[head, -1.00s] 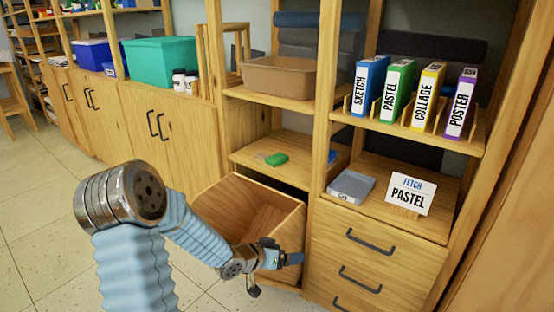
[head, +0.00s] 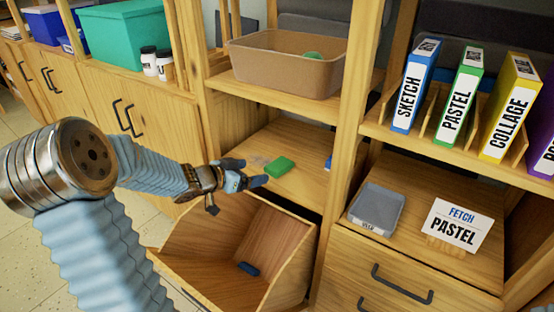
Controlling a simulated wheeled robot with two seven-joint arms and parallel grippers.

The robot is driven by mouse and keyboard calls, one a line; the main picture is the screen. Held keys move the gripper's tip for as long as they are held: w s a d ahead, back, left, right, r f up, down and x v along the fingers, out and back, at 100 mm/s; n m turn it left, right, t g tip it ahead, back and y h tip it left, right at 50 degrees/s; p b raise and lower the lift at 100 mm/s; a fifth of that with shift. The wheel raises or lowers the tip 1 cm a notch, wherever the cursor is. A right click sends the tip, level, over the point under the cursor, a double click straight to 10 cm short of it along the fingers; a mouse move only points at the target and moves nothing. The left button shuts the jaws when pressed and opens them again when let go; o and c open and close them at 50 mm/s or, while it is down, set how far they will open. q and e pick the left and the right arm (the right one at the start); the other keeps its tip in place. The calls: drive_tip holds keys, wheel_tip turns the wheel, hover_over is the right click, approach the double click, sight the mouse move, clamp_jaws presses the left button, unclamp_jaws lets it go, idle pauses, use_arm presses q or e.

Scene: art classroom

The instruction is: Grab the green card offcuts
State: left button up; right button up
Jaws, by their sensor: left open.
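The green card offcuts appear as a small green block (head: 279,167) lying on the open middle shelf. My left gripper (head: 252,172) is open and empty, just left of the green block, with its fingers pointing towards it. A narrow gap seems to separate the fingertips from the block. Another green thing (head: 313,57) shows partly inside the brown tub (head: 262,68) on the shelf above; the tub's wall hides the rest. My right gripper is not in view.
Below the shelf, a wooden tilt-out bin (head: 283,262) stands open with a small blue piece (head: 248,269) inside. Another blue thing (head: 328,162) sits by the shelf's right post (head: 347,130). A grey tray (head: 376,208) and a PASTEL sign (head: 457,225) stand to the right.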

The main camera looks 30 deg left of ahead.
use_arm(q)
approach(279, 165)
drive_tip(key=x, duration=0.3)
drive_tip(key=shift+d+f, duration=0.15)
drive_tip(key=shift+d, duration=0.05)
drive_tip(key=x, duration=0.5)
drive_tip(key=shift+w+a, duration=0.2)
drive_tip(key=shift+w, duration=0.2)
drive_tip(key=shift+c, duration=0.4)
drive_tip(key=c, duration=1)
